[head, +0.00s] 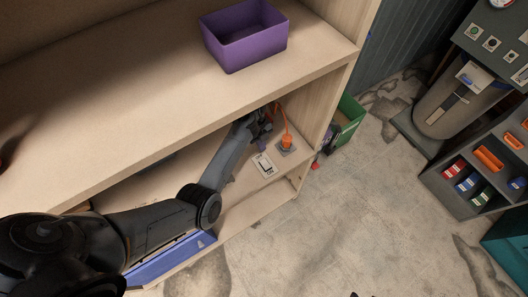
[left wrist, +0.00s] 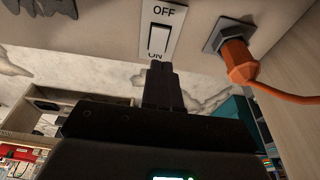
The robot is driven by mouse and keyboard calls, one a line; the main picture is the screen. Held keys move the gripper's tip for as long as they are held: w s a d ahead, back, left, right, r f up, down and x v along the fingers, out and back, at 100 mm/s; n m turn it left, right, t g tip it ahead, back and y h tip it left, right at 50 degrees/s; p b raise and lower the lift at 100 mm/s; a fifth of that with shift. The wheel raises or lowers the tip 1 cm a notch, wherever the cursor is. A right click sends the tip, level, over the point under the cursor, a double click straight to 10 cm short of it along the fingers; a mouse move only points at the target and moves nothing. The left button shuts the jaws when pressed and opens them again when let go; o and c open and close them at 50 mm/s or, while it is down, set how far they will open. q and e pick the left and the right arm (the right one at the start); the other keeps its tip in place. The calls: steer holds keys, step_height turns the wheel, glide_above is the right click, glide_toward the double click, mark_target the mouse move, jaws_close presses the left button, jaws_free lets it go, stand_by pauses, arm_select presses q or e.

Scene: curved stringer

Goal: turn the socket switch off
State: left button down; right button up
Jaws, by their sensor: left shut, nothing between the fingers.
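The socket switch is a white plate with a rocker (left wrist: 159,39), marked OFF at the top and ON at the bottom in the left wrist view. In the head view the switch plate (head: 263,164) lies on the lower shelf. I cannot tell which side of the rocker is pressed in. My left gripper (left wrist: 160,67) is shut and empty, its tips in front of the ON end and partly covering that label. Contact cannot be made out. In the head view the left gripper (head: 262,143) is small, just beyond the plate. My right gripper does not clearly show.
An orange plug (left wrist: 237,58) with a cable sits in a grey socket beside the switch; the plug also shows in the head view (head: 287,141). The upper shelf (head: 150,115) overhangs my left arm. A purple bin (head: 243,45) stands on it. A side panel (head: 325,125) closes the right.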

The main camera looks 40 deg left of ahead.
arm_select(q)
steer(key=shift+a+v, duration=0.25)
steer(key=shift+v, duration=0.95)
steer(key=shift+a+v, duration=0.25)
steer(key=shift+v, duration=0.95)
steer(key=shift+w+f, duration=0.15)
steer(key=shift+w, duration=0.05)
steer(key=s+a+f+g+y+p, duration=0.1)
steer(key=s+f+g+p, duration=0.2)
steer(key=s, duration=0.8)
steer(key=s+a+f+y+p, duration=0.15)
steer(key=s+f, duration=0.35)
steer(key=s, duration=0.5)
steer(key=s+d+r+n+t+y+p, duration=0.1)
steer(key=s+d+r+n+t+p, duration=0.1)
steer(key=s+d+r+n+p, duration=0.3)
steer(key=s+d+r+n+t, duration=0.1)
steer(key=s+d+r, duration=0.2)
steer(key=s+r, duration=0.4)
steer(key=w+d+r+n+t, duration=0.2)
steer(key=r+n, duration=0.4)
steer(key=n, duration=0.1)
steer(key=w+d+r+n+t+h, duration=0.1)
steer(key=w+d+r+n+t, duration=0.1)
steer(key=r+n, duration=0.5)
steer(key=shift+w+d+r+t, duration=0.3)
steer(key=shift+w+d, duration=0.5)
